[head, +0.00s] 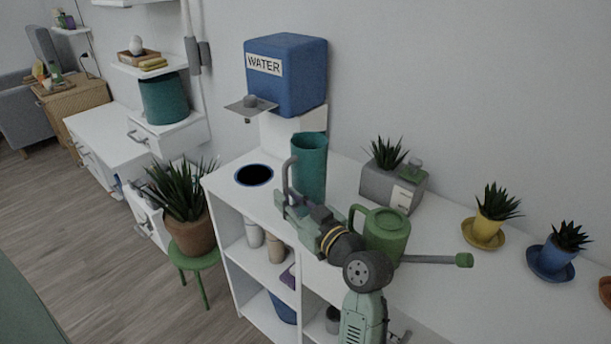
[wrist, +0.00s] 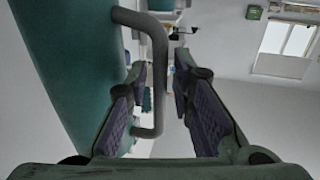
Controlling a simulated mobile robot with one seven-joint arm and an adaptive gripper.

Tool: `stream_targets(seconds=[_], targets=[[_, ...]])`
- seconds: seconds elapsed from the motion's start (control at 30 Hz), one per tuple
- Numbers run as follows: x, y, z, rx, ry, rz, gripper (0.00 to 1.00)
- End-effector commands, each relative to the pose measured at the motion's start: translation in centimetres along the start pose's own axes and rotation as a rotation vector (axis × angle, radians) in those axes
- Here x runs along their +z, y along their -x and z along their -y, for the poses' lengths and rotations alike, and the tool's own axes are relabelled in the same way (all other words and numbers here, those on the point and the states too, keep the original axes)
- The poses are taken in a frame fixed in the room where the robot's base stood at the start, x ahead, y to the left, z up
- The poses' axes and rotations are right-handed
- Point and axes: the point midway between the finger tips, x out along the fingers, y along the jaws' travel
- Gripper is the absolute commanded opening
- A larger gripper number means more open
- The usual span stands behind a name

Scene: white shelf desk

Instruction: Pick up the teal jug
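The teal jug (head: 311,160) stands upright on the white shelf desk (head: 345,185), below and right of the blue water tank. It is tall, with a grey bar handle (head: 289,172) on its left side. In the wrist view the teal jug wall (wrist: 75,55) fills the left, and the grey handle (wrist: 158,75) runs between my fingers. My gripper (head: 291,205) is at the lower part of the handle. In the wrist view my gripper (wrist: 160,85) has its fingers apart on both sides of the handle, with a gap on the right. Contact on the left is unclear.
A grey planter (head: 392,187) is right of the jug. Yellow (head: 490,229) and blue (head: 556,257) potted plants stand farther right. A dark round hole (head: 254,174) lies left. The water tank (head: 287,75) hangs above.

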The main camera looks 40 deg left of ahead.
Motion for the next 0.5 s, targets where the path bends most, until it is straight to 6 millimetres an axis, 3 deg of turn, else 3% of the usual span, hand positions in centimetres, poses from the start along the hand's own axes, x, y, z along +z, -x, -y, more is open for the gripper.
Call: stream_targets(seconds=[0.13, 0.37, 0.5], targets=[[-0.11, -1.37, -0.04, 0.001, 0.001, 0.000, 0.21], [0.01, -1.47, -0.06, 0.002, 0.001, -0.001, 0.21], [0.00, -1.45, -0.06, 0.002, 0.001, -0.001, 0.13]])
